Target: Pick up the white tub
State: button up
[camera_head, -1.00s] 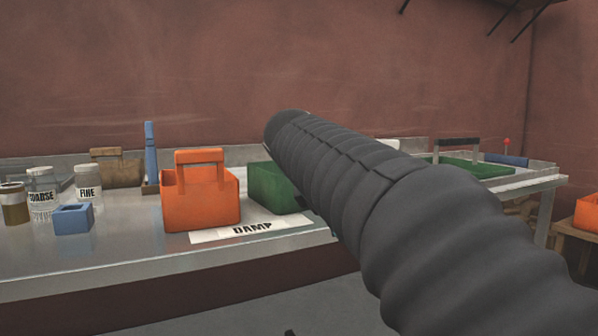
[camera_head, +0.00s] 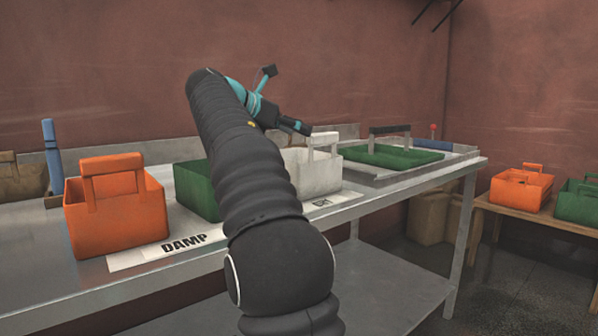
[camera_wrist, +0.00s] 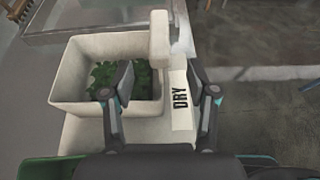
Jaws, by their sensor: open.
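The white tub (camera_head: 326,174) stands on the metal bench, with a raised handle, partly hidden behind my arm in the head view. In the wrist view the tub (camera_wrist: 72,66) is open-topped with green leafy stuff inside. Its handle (camera_wrist: 159,40) rises at its right side. My gripper (camera_wrist: 160,82) is open and empty. In the wrist view its left finger overlaps the tub's inside and its right finger lies over the DRY label (camera_wrist: 181,97), past the tub's right wall. In the head view my gripper (camera_head: 297,126) is above the tub; contact is not visible.
A green tub (camera_head: 196,190) and an orange tub (camera_head: 116,211) stand to the left by the DAMP label (camera_head: 184,243). A green tub with a dark handle (camera_head: 392,155) sits in a tray to the right. A wooden side table (camera_head: 540,220) holds more tubs.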

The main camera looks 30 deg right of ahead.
aim_at(323, 141)
jog(key=x, duration=1)
jog(key=shift+f, duration=0.1)
jog(key=shift+a, duration=0.1)
grip_shut()
